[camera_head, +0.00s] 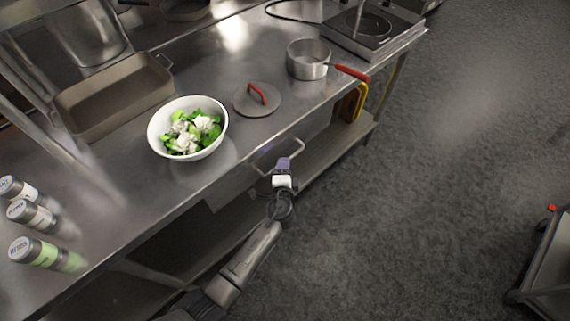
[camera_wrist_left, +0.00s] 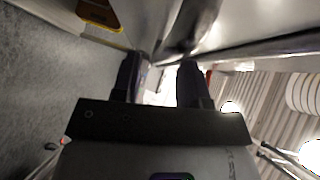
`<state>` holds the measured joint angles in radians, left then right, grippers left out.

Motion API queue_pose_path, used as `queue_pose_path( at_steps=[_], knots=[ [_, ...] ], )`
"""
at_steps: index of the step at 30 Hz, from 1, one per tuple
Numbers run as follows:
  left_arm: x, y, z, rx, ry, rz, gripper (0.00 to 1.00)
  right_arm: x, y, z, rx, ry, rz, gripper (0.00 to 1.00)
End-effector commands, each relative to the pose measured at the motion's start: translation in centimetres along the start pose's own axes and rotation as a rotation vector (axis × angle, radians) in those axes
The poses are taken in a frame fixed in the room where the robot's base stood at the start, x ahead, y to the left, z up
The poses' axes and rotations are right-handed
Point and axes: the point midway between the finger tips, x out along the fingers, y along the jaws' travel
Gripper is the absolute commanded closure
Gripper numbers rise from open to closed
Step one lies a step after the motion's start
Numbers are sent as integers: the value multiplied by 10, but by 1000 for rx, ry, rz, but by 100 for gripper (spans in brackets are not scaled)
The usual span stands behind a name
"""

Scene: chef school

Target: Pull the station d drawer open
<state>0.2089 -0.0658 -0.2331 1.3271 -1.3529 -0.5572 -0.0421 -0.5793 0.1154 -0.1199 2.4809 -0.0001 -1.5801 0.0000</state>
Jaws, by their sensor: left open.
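The drawer's pale bar handle (camera_head: 297,147) sticks out below the front edge of the steel counter. The grey drawer front (camera_head: 229,188) shows only in part under the counter edge, and it looks shut. My left gripper (camera_head: 283,163) is at the handle, over the middle of the bar from this view. In the left wrist view its two dark fingers (camera_wrist_left: 160,80) are apart. I cannot tell whether the bar lies between the fingers or whether they touch it. My right gripper is not in view.
On the counter (camera_head: 120,225) stand a white bowl of greens (camera_head: 188,128), a lid (camera_head: 257,99), a saucepan (camera_head: 309,59) with a red handle, a baking tray (camera_head: 115,95) and several spice jars (camera_head: 33,252). A lower shelf (camera_head: 335,150) runs beneath.

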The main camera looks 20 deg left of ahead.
Motion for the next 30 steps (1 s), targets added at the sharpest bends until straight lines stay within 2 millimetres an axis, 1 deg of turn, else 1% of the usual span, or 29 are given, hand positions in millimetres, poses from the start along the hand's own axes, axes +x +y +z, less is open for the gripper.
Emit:
queue_pose_path(
  at_steps=[1, 3, 7, 19, 30],
  knots=[
    [6, 1, 0, 1, 0, -1, 60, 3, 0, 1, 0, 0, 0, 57],
    [12, 1, 0, 1, 0, 0, 60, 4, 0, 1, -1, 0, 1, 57],
    [20, 0, 0, -1, -1, 0, 60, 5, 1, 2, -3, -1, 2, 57],
    [22, 0, 0, -1, -1, 1, 61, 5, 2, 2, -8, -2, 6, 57],
    [22, 0, 0, -1, -1, 1, 96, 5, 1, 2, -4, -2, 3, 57]
  ],
)
